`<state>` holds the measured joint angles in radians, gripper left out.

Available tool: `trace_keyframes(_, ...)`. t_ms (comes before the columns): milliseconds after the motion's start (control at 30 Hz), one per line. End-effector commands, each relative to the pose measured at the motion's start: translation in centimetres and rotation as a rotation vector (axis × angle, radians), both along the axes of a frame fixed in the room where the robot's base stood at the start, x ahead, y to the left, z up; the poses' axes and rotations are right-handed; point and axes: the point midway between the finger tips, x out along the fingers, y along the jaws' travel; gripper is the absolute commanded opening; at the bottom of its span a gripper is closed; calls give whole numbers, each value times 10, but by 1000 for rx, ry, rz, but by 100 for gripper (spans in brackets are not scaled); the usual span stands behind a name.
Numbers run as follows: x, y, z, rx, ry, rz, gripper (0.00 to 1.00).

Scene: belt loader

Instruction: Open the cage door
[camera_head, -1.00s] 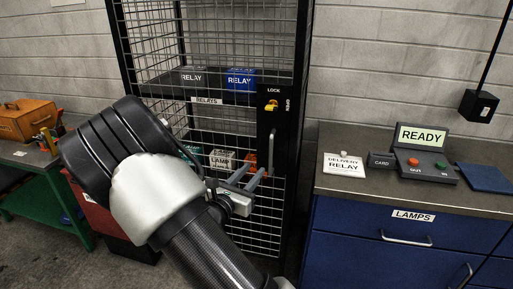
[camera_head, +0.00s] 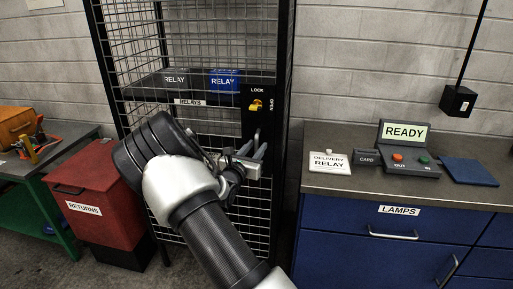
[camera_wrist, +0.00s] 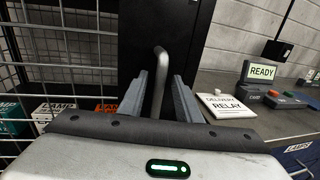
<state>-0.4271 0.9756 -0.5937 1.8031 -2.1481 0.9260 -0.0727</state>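The wire-mesh cage (camera_head: 205,60) stands upright against the wall, and its door appears closed. A black panel on the door carries a yellow lock knob (camera_head: 256,104) between LOCK and OPEN labels. Below it is a grey vertical bar handle (camera_head: 257,133), which also shows in the wrist view (camera_wrist: 161,70). My gripper (camera_head: 257,153) is at the handle's lower part. In the wrist view my gripper (camera_wrist: 160,95) has its fingers apart, with the handle showing between them. I cannot tell that either finger touches it.
RELAY boxes (camera_head: 225,80) sit on the cage shelf. A red RETURNS bin (camera_head: 85,195) and a green bench (camera_head: 30,170) stand left. A blue LAMPS cabinet (camera_head: 345,235) stands close on the right, with a READY console (camera_head: 405,150) on top.

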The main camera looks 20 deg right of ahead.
Motion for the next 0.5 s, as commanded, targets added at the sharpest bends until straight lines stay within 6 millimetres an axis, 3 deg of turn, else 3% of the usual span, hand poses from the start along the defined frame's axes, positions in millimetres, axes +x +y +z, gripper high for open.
trace_keyframes(400, 7, -7, 0, 1, -1, 1, 31)
trace_keyframes(500, 7, -7, 0, 1, -1, 1, 16)
